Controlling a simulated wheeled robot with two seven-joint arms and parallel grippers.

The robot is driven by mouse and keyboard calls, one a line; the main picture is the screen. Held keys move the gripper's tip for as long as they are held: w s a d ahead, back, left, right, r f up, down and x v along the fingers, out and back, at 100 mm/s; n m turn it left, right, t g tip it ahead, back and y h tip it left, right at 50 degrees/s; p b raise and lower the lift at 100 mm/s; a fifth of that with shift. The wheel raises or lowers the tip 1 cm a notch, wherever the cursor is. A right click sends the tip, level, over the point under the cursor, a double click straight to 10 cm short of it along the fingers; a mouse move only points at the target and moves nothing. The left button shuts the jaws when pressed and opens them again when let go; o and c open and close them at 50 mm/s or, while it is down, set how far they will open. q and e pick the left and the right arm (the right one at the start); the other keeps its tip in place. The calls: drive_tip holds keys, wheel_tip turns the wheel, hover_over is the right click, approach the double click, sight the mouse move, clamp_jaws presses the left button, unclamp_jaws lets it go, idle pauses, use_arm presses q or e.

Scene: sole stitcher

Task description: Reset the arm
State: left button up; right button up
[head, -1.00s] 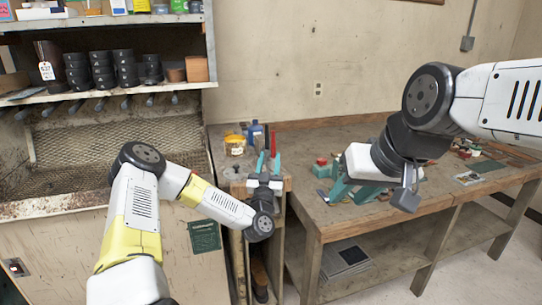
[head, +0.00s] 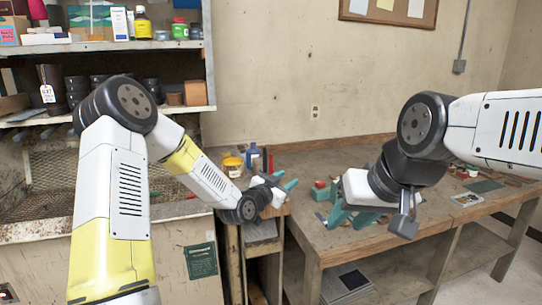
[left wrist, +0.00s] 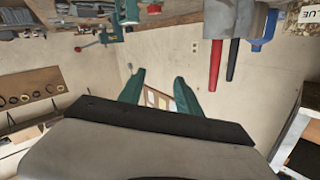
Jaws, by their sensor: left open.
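My left gripper (head: 280,184) is raised near the left end of the wooden bench, with teal fingers. In the left wrist view its two fingers (left wrist: 159,88) stand apart with nothing between them. My right gripper (head: 353,218) hangs low over the bench's front part, partly hidden behind its own wrist. Its teal fingers look spread, and no held thing shows between them.
Red and black handles (left wrist: 216,65) stand close by. A stocked shelf (head: 120,46) stands at the left.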

use_arm(q)
drive_tip(key=s+a+r+n+g+y, duration=0.2)
drive_tip(key=s+a+r+y, duration=0.2)
drive_tip(key=s+a, duration=0.35)
drive_tip(key=s+a+r+n+g+y, duration=0.2)
drive_tip(key=s+a+r+g+y, duration=0.15)
drive_tip(key=s+a, duration=0.45)
drive_tip(key=s+a+r+n+g, duration=0.1)
drive_tip(key=s+n, duration=0.1)
drive_tip(key=s, duration=0.8)
drive_tip(key=s+a+r+n+g, duration=0.1)
drive_tip(key=s+a+n, duration=0.1)
drive_tip(key=s, duration=0.8)
drive_tip(key=shift+s+a+r+n+g, duration=0.25)
drive_tip(key=shift+s+n+g, duration=0.1)
drive_tip(key=shift+n, duration=0.35)
